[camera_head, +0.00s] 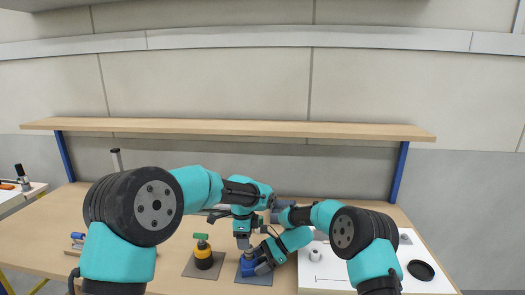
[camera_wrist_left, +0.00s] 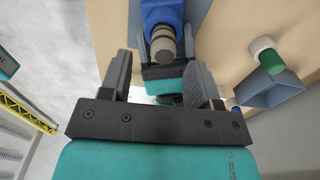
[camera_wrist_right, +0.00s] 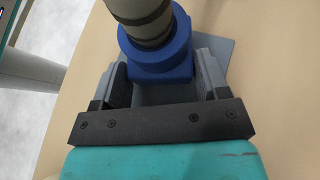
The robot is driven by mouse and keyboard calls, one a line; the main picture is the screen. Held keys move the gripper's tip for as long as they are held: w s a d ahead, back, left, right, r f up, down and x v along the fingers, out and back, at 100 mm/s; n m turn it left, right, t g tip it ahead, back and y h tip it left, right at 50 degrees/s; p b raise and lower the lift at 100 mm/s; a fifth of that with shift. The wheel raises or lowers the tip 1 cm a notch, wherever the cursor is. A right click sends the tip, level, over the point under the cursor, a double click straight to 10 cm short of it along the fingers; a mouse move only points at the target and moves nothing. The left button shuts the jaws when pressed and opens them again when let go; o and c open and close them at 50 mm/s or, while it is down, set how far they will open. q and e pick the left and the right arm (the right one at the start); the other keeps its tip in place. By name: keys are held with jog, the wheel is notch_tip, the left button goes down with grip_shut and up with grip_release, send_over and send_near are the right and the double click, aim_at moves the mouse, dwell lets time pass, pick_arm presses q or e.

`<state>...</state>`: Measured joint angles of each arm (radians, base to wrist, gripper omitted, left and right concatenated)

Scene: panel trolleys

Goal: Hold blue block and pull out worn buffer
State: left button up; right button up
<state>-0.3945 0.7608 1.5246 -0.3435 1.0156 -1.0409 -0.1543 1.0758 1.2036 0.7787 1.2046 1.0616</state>
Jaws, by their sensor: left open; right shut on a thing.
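The blue block (camera_wrist_right: 160,62) sits on a grey mat; it also shows in the head view (camera_head: 246,269) and at the top of the left wrist view (camera_wrist_left: 168,12). The worn buffer (camera_wrist_right: 142,22), a ribbed grey-brown cylinder, stands up out of the block; its end shows in the left wrist view (camera_wrist_left: 163,44). My right gripper (camera_wrist_right: 163,88) is shut on the blue block, one finger on each side. My left gripper (camera_wrist_left: 160,68) is open above the block, its fingers apart on either side of the buffer's line, not touching it. In the head view the buffer is mostly hidden by my left gripper (camera_head: 244,243).
A white board (camera_head: 330,273) at right carries grey cylinders and a black ring (camera_head: 421,270). A wooden shelf (camera_head: 240,128) spans the back of the table.

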aim_at(249, 264)
pick_arm(q)
jog(key=shift+w+d+r, duration=0.35)
jog(key=shift+d+r, duration=0.2)
jog(key=shift+d, duration=0.15)
jog(key=shift+f, duration=0.1)
jog(key=shift+f, duration=3.45)
jog(key=shift+c, duration=0.4)
grip_shut()
jog(key=shift+r, duration=0.2)
